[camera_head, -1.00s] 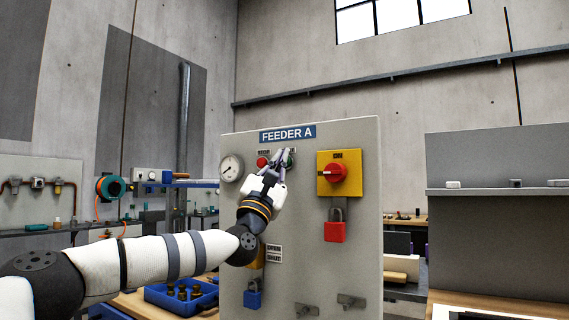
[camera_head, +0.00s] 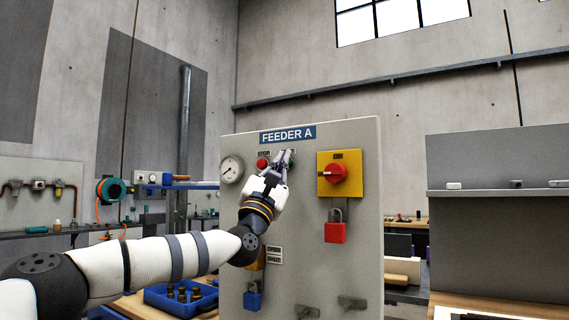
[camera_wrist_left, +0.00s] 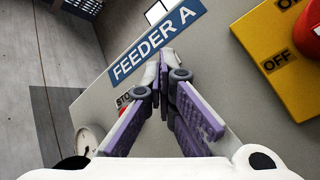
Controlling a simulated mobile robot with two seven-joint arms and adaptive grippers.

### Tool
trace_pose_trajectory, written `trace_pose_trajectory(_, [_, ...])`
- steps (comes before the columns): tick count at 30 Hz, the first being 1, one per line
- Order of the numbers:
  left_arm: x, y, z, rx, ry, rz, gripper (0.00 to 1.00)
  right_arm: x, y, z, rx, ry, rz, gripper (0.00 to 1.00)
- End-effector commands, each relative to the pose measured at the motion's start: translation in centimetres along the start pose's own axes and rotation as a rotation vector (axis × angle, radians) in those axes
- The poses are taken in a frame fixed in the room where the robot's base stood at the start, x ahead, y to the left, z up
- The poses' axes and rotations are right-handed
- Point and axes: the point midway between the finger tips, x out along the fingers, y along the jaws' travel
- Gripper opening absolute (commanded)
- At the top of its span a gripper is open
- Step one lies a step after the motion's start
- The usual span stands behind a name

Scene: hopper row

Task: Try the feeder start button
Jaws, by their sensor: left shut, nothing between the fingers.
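The grey FEEDER A panel (camera_head: 300,225) stands ahead with its blue name label (camera_head: 287,134). A red stop button (camera_head: 262,163) sits under the label. The start button beside it is mostly hidden behind my left gripper (camera_head: 281,160). This gripper is shut and empty, its fingertips at the panel face right of the stop button. In the left wrist view its purple-padded fingers (camera_wrist_left: 164,75) meet just below the label and cover the button. I cannot tell whether they touch it. My right gripper is not in view.
Right of the gripper is a yellow plate (camera_head: 324,187) with a red rotary switch (camera_head: 336,173). A red padlock (camera_head: 338,232) hangs below it. A gauge (camera_head: 231,169) is at the panel's left. A blue padlock (camera_head: 252,300) and blue bin (camera_head: 160,297) are lower.

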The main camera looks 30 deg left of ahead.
Motion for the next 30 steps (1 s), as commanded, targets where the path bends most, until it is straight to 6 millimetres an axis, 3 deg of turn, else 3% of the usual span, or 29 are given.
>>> trace_pose_trajectory(19, [-1.1,1.1,1.1,-0.001,-0.002,0.001,0.0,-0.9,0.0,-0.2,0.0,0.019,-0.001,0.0])
trace_pose_trajectory(30, [-3.6,3.2,3.1,-0.001,-0.003,0.004,0.0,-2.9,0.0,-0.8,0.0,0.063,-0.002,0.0])
